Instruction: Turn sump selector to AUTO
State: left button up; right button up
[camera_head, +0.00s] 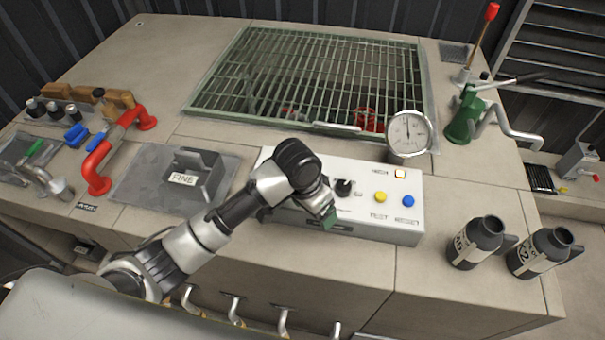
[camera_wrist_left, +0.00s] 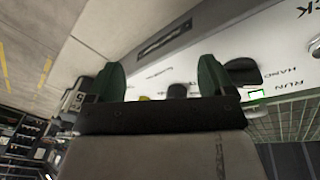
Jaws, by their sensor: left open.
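A white control box (camera_head: 400,187) sits on the counter. It carries a black knob (camera_head: 343,187), a yellow button (camera_head: 380,197), a blue button (camera_head: 408,201) and a small lit square (camera_head: 400,174). My left gripper (camera_head: 329,216) is over the box's front left part, close to this knob, and hides the box's left part. In the left wrist view my two green fingers (camera_wrist_left: 162,75) are apart with nothing gripped. A black knob (camera_wrist_left: 243,72) shows beside the right finger, near the word HAND. Another dark knob (camera_wrist_left: 177,91) shows between the fingers. I cannot read AUTO.
A gauge (camera_head: 408,133) stands behind the box, and a green grate (camera_head: 310,80) lies further back. Two dark bottles (camera_head: 475,243) (camera_head: 541,252) stand to the right. A red pipe (camera_head: 105,160) and a grey tray (camera_head: 150,180) are on the left. The front counter is clear.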

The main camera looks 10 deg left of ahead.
pick_arm(q)
jog(key=w+a+r+y, duration=0.1)
jog(key=w+r, duration=0.1)
jog(key=w, duration=0.1)
jog(key=w+a+r, duration=0.2)
jog(key=w, duration=0.2)
jog(key=w+a+r+n+y, duration=0.1)
jog(key=w+a+r, duration=0.1)
jog(key=w, duration=0.2)
jog(key=shift+r+g+y, duration=0.15)
jog(key=shift+g+y, duration=0.15)
notch_tip(320, 180, down, 10)
jog(key=shift+r+p, duration=0.1)
jog(key=shift+p, duration=0.7)
jog(key=shift+s, duration=0.1)
jog(key=c, duration=0.9)
